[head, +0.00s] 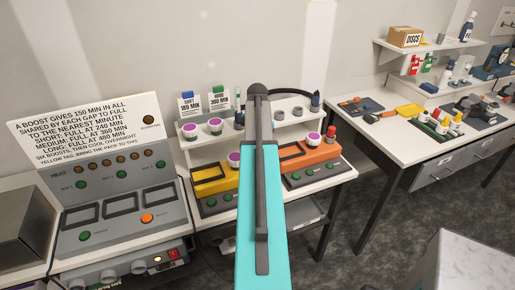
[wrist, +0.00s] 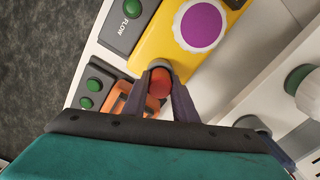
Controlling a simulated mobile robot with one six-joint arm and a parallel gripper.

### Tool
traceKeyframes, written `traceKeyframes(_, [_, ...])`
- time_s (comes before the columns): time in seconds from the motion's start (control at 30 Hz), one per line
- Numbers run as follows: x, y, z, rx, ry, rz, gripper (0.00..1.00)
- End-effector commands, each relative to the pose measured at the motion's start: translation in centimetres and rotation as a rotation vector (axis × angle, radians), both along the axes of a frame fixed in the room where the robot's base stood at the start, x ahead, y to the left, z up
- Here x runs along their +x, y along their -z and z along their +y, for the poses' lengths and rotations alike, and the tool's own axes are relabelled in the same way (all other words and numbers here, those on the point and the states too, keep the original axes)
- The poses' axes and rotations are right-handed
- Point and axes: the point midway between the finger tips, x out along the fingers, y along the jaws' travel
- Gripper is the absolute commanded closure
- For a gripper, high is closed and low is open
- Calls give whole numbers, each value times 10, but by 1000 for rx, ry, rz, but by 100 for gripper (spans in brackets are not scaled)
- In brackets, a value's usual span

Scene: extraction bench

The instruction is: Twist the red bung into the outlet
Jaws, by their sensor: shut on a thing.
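The red bung (wrist: 158,84) sits between the two fingers of my gripper (wrist: 160,88) in the wrist view, and the fingers are shut on it. A grey rounded rim (wrist: 157,64) shows just beyond the bung, at the end of the yellow unit (wrist: 152,45); it may be the outlet. I cannot tell whether the bung is in it or only above it. In the head view my arm covers the gripper, the bung and this end of the yellow unit (head: 210,186).
A purple-topped white knob (wrist: 201,25) is close to the fingers on the yellow unit. The orange unit (head: 312,158) stands to the right, with another red piece (head: 331,133) at its end. Panels with green buttons (wrist: 92,85) lie alongside. A white shelf (head: 200,140) stands behind.

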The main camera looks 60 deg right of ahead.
Motion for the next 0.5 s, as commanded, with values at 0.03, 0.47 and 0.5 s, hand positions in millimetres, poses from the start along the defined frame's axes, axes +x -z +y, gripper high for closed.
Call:
traceKeyframes(0.03, [2, -1, 1, 1, 29, -3, 100])
traceKeyframes(0.47, [2, 0, 1, 2, 203, -4, 100])
traceKeyframes(0.5, [2, 0, 1, 2, 202, -4, 100])
